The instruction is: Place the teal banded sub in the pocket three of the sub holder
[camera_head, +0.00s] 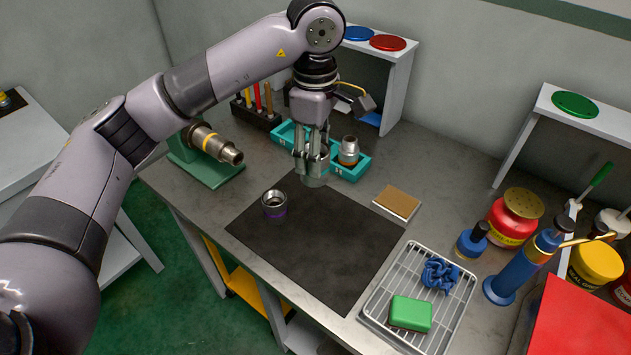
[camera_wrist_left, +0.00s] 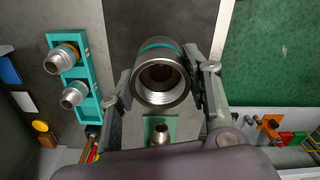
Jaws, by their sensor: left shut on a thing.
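My left gripper (camera_head: 312,160) is shut on the teal banded sub (camera_head: 316,179) above the dark mat, beside the sub holder. In the left wrist view the sub (camera_wrist_left: 160,78) sits between both fingers (camera_wrist_left: 163,92), its threaded open end facing the camera and its teal band showing. The teal sub holder (camera_head: 358,171) is behind the gripper, partly hidden by it. The left wrist view shows the holder (camera_wrist_left: 93,112) with two metal subs in it, one orange banded (camera_wrist_left: 66,54); pocket numbers are not readable. My right gripper is out of view.
A purple banded sub (camera_head: 274,205) stands on the dark mat (camera_head: 330,250). A green vise (camera_head: 215,175) holds a pipe at the left. A brown-topped block (camera_head: 397,203), a wire rack (camera_head: 375,305) and bottles are to the right. The mat's middle is clear.

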